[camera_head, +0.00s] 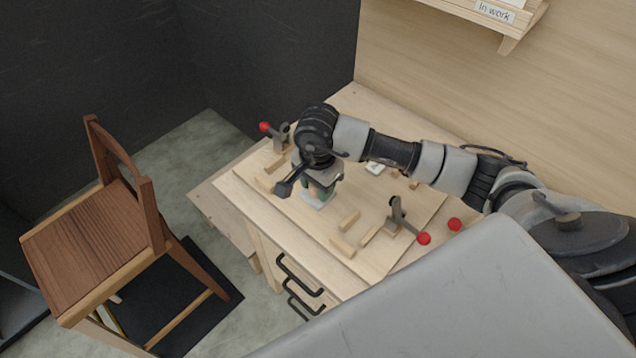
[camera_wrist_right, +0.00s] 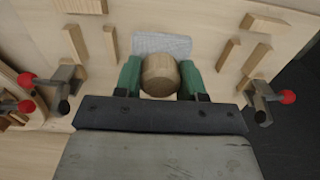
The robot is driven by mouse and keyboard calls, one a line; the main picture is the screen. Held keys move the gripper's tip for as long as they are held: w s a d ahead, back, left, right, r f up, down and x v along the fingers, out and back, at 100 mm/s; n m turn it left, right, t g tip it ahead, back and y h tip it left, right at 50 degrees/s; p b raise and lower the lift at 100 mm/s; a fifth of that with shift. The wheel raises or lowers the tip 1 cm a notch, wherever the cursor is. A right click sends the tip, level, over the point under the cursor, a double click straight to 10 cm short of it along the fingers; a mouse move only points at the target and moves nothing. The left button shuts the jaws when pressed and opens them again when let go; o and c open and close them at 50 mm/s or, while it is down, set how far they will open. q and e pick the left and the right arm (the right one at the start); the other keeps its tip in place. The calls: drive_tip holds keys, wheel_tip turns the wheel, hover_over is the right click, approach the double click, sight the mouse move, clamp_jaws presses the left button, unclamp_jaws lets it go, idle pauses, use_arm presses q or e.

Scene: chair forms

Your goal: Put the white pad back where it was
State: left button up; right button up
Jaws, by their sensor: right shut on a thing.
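The white pad (camera_head: 316,200) is a pale grey-white rectangle under my right gripper (camera_head: 320,186) in the head view. In the right wrist view the pad (camera_wrist_right: 162,43) shows beyond a round wooden knob (camera_wrist_right: 160,75) that appears to sit on it. My right gripper (camera_wrist_right: 160,80) is shut on this knob, with a green finger on each side. The near part of the pad is hidden by the knob and fingers. I cannot tell whether the pad touches the board. My left gripper is not in view.
The wooden board (camera_head: 300,222) carries several small wooden blocks and toggle clamps with red knobs (camera_head: 424,238). A small white item (camera_head: 375,168) lies behind my right gripper. A wooden chair (camera_head: 95,235) stands at the left. A shelf (camera_head: 485,15) marked "In work" hangs above.

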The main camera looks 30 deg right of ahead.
drive_tip(key=shift+w+d+f, duration=0.35)
drive_tip(key=shift+w+f, duration=0.05)
drive_tip(key=shift+w, duration=0.2)
drive_tip(key=shift+w+d+f, duration=0.35)
drive_tip(key=shift+w+f, duration=0.05)
drive_tip(key=shift+w, duration=0.2)
drive_tip(key=shift+w+d+f+p, duration=0.15)
drive_tip(key=shift+w+f+p, duration=0.05)
drive_tip(key=shift+w+p, duration=0.1)
drive_tip(key=shift+f, duration=0.15)
wheel_tip(320, 180, down, 4)
drive_tip(key=shift+r+p, duration=0.15)
drive_tip(key=shift+p, duration=0.75)
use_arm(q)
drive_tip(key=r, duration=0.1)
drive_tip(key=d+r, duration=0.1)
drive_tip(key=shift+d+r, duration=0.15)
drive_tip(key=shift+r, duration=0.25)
use_arm(e)
drive_tip(key=shift+f+b, duration=0.25)
drive_tip(key=shift+b, duration=0.05)
drive_tip(key=o, duration=0.9)
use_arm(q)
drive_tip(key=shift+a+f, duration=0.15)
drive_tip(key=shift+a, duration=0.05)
